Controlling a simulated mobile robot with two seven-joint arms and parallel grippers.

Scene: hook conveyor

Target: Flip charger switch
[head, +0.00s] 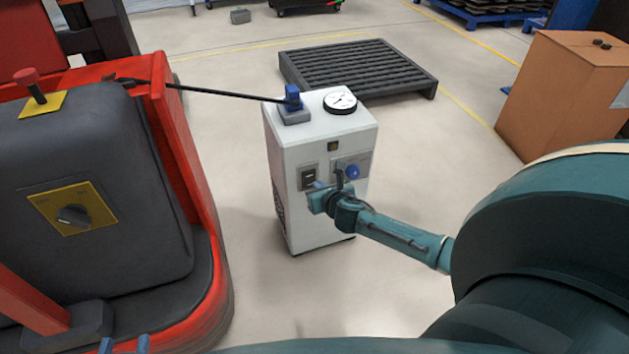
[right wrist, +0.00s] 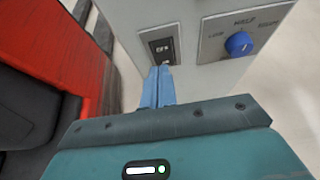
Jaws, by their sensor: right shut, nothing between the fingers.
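The white charger box (head: 315,135) stands on the floor in the middle of the head view. Its black rocker switch (head: 308,178) is on the upper left of the front panel and also shows in the right wrist view (right wrist: 161,50). My right gripper (head: 314,196) is shut and empty, just in front of the panel by the switch's lower end. In the right wrist view its blue fingertips (right wrist: 158,70) overlap the switch's lower edge; I cannot tell whether they touch. My left gripper (head: 125,346) shows only two separated blue fingertips at the bottom edge.
A blue knob (head: 352,172) on a grey plate sits right of the switch. A gauge (head: 340,101) and a blue plug (head: 293,98) with a black cable are on top. A red and grey vehicle (head: 100,190) stands at left, a dark pallet (head: 355,68) behind, a cardboard box (head: 560,90) at right.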

